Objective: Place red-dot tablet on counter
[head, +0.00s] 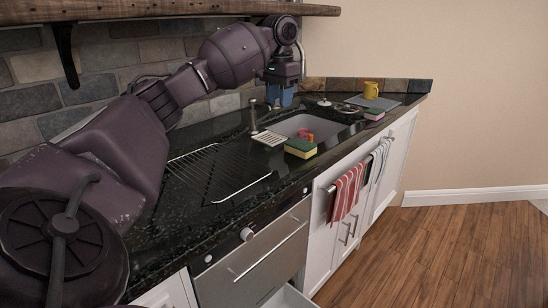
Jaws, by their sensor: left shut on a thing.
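My left arm reaches across the counter from the left. Its gripper (281,97) points down above the far side of the sink, near the back wall. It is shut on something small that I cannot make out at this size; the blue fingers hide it. No red-dot tablet can be clearly identified. The black speckled counter (235,208) runs from the front left to the far right. My right gripper is not in view.
A green and yellow sponge (300,149) sits before the sink (318,127), with small orange-red items (305,134) behind it. Another sponge (374,114) and a yellow mug (371,90) stand farther right. A lower drawer (288,298) is open.

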